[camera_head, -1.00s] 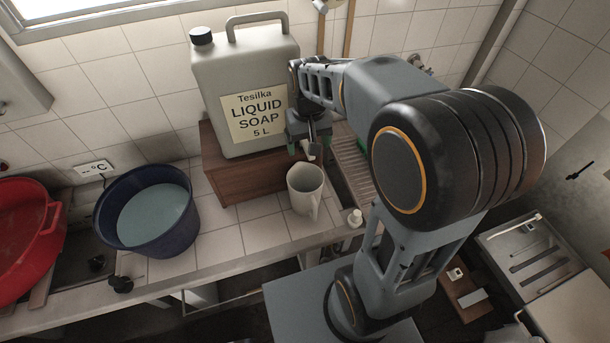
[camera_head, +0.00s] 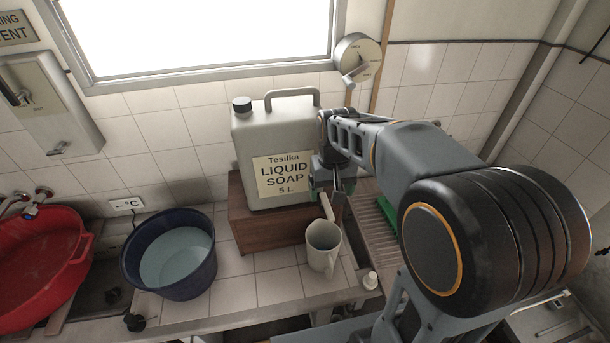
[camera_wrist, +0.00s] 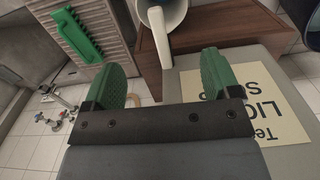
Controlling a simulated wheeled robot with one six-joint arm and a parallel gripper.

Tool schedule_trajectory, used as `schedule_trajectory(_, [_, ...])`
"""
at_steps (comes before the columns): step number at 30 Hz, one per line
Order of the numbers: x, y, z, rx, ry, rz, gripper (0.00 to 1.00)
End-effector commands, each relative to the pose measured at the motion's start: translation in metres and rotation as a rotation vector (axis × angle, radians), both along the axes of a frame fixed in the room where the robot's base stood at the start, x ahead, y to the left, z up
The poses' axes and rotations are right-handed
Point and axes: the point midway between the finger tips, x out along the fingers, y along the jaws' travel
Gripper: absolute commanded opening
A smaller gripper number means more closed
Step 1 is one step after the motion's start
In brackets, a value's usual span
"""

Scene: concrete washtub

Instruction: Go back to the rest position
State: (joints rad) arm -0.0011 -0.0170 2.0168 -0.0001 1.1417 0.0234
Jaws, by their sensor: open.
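My gripper (camera_head: 326,192) is open and empty, at the lower right of the white canister (camera_head: 265,142) labelled "Tesilka liquid soap 5 L". In the wrist view, its green fingers (camera_wrist: 161,80) stand apart with nothing between them. The canister's label (camera_wrist: 240,110) is close by the right finger. A pale mug (camera_head: 322,250) stands upright on the tiled counter below my gripper, with a gap between them. The canister stands on a brown wooden box (camera_head: 262,226).
A dark blue tub (camera_head: 135,262) of water stands left of the box. A red basin (camera_head: 45,262) is at far left. A grooved drainboard (camera_head: 372,228) with a green item lies right of the mug.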

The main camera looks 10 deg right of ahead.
Motion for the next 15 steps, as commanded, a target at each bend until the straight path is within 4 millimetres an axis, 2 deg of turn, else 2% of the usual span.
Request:
schedule_trajectory(4, [0.002,0.0,0.0,0.0,-0.01,0.001,0.82])
schedule_trajectory(7, [-0.007,0.0,-0.013,0.001,-0.019,0.005,0.82])
schedule_trajectory(15, [-0.067,-0.001,-0.016,0.0,-0.21,0.011,0.82])
